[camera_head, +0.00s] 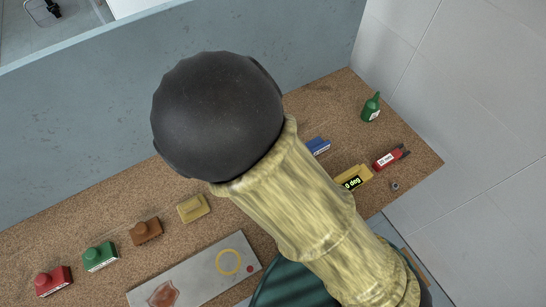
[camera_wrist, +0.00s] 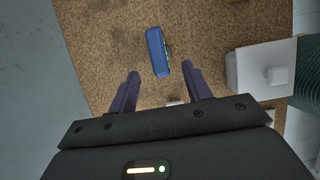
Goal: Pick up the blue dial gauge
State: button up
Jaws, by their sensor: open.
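The blue dial gauge (camera_wrist: 157,52) lies on the brown speckled worktop in the wrist view, a long blue block with a pale face along its right side. In the head view only part of the blue dial gauge (camera_head: 319,147) shows, beside my arm, which hides the rest. My gripper (camera_wrist: 160,73) is open in the wrist view, with its two dark fingers apart and nothing held. The gauge appears just ahead of and between the fingertips; I cannot tell the height gap. My gripper is hidden behind my arm in the head view.
On the worktop (camera_head: 280,195), a yellow "0 deg" gauge (camera_head: 352,180), a red tool (camera_head: 386,160) and a green bottle (camera_head: 371,108) stand right. Red (camera_head: 53,281), green (camera_head: 99,257), brown (camera_head: 146,231) and yellow (camera_head: 193,208) blocks line the left, near a metal plate (camera_head: 200,275). A blue-grey wall (camera_head: 80,120) stands behind.

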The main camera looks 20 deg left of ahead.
jog(key=shift+x, duration=2.3)
jog(key=shift+w+d+f+p, duration=0.2)
jog(key=shift+w+f+p, duration=0.1)
jog(key=shift+f+p, duration=0.2)
jog(key=p+x, duration=0.1)
jog(key=x, duration=0.3)
jog(key=shift+w, duration=0.2)
jog(key=shift+c, duration=0.4)
jog(key=shift+r, duration=0.1)
grip_shut()
